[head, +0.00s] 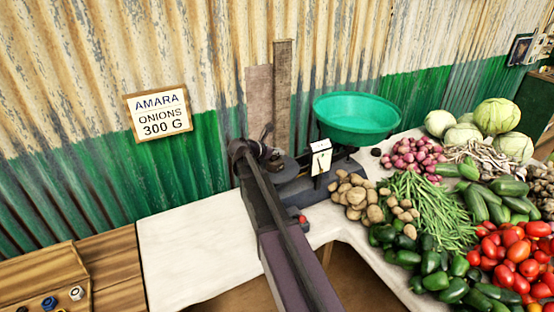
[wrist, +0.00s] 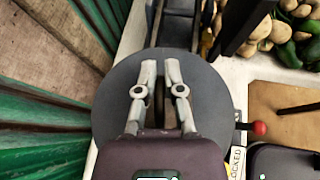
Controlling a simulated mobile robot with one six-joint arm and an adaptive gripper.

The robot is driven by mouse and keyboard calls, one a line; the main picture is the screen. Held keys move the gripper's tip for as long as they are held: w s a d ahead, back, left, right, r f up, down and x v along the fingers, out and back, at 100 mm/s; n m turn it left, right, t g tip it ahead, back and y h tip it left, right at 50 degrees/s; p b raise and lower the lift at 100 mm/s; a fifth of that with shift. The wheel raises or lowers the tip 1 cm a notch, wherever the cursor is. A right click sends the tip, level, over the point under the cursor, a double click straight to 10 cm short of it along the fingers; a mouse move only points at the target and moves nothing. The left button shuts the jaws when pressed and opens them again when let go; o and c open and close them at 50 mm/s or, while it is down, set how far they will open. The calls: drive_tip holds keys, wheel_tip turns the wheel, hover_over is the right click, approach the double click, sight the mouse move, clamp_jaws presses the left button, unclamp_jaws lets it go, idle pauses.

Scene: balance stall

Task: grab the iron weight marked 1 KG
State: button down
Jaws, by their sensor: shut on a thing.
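My gripper (head: 268,152) is over the dark round plate (head: 287,172) of the balance in the head view. In the wrist view, its two grey fingers (wrist: 160,68) are closed in over the same plate (wrist: 110,112), shut on a dark, narrow thing (wrist: 160,104) between them. I take this thing to be the iron weight, but most of it is hidden by the fingers and palm. No 1 KG mark shows on it. I cannot tell whether it touches the plate.
The balance has a green pan (head: 357,113) and a white dial (head: 321,157). A red knob (wrist: 260,128) and a LOCKED label (wrist: 237,162) are close to the plate. Potatoes (head: 365,198) and other vegetables fill the right. The white tabletop (head: 190,245) at left is clear.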

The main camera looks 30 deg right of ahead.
drive_tip(key=shift+r, duration=0.15)
drive_tip(key=shift+r+p, duration=1.75)
drive_tip(key=shift+p, duration=0.15)
drive_tip(key=s+a+r+p, duration=0.1)
drive_tip(key=s+a, duration=0.3)
drive_tip(key=s, duration=1.1)
drive_tip(key=shift+s, duration=0.15)
drive_tip(key=shift+r, duration=0.1)
